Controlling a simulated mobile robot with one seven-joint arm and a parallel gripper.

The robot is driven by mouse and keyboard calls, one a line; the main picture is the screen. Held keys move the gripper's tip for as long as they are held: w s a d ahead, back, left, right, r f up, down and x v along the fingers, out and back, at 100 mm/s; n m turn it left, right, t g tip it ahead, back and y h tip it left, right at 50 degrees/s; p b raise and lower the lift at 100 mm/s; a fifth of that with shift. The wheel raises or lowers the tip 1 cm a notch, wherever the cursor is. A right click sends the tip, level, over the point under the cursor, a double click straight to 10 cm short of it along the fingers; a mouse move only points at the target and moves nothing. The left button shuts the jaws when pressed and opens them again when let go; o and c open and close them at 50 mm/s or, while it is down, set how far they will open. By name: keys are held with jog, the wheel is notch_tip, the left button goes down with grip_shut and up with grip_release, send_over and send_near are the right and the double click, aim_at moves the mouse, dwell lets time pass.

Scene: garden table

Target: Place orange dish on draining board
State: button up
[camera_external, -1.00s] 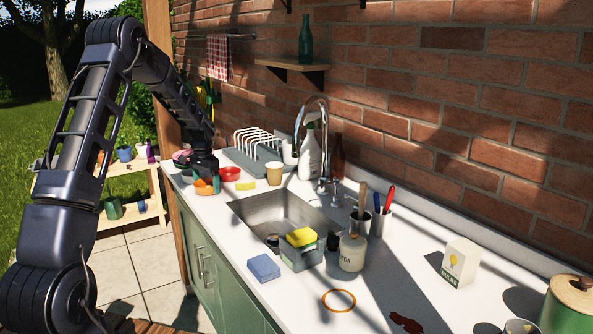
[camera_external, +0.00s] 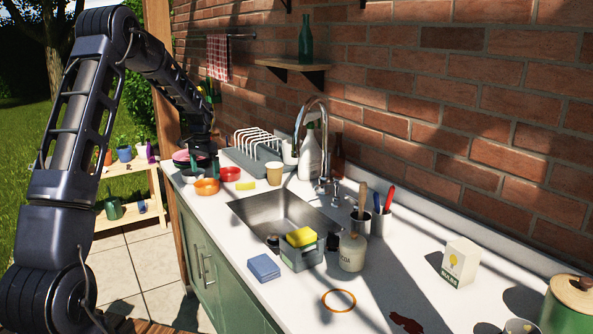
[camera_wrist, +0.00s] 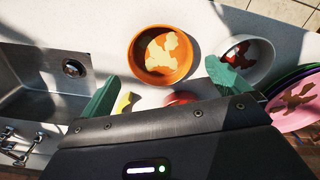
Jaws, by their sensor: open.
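The orange dish (camera_external: 207,187) sits upright on the white counter left of the sink. In the wrist view the orange dish (camera_wrist: 137,53) shows cream-coloured residue inside. My gripper (camera_external: 203,163) is above and slightly behind the dish in the external view, open and empty. In the wrist view the green fingers of my gripper (camera_wrist: 163,80) are spread wide, below the dish in the picture and apart from it. The grey draining board (camera_external: 243,167) with a white rack stands against the wall, right of my gripper, and looks empty.
A red dish (camera_external: 230,174) stands between the orange dish and the draining board. A grey-white bowl (camera_wrist: 262,72) and a pink plate (camera_wrist: 306,118) lie close by. A yellow item (camera_external: 245,185) and a tan cup (camera_external: 274,174) stand near the sink (camera_external: 283,207).

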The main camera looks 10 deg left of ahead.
notch_tip(320, 180, up, 6)
jog(key=r, duration=0.1)
jog(key=s+d+r+n+t, duration=0.1)
jog(key=s+d+r, duration=0.1)
jog(key=s+r, duration=0.85)
jog(key=s+d+r+n+t, duration=0.1)
jog(key=s+d+r, duration=0.1)
jog(key=s+r, duration=0.8)
jog(key=s+d+f+n+t, duration=0.1)
jog(key=s+f, duration=0.1)
jog(key=s, duration=1.3)
jog(key=s+d+f+n+t, duration=0.1)
jog(key=s+f, duration=0.1)
jog(key=s, duration=1.3)
jog(key=shift+s+f+t, duration=0.3)
jog(key=shift+s+f, duration=0.05)
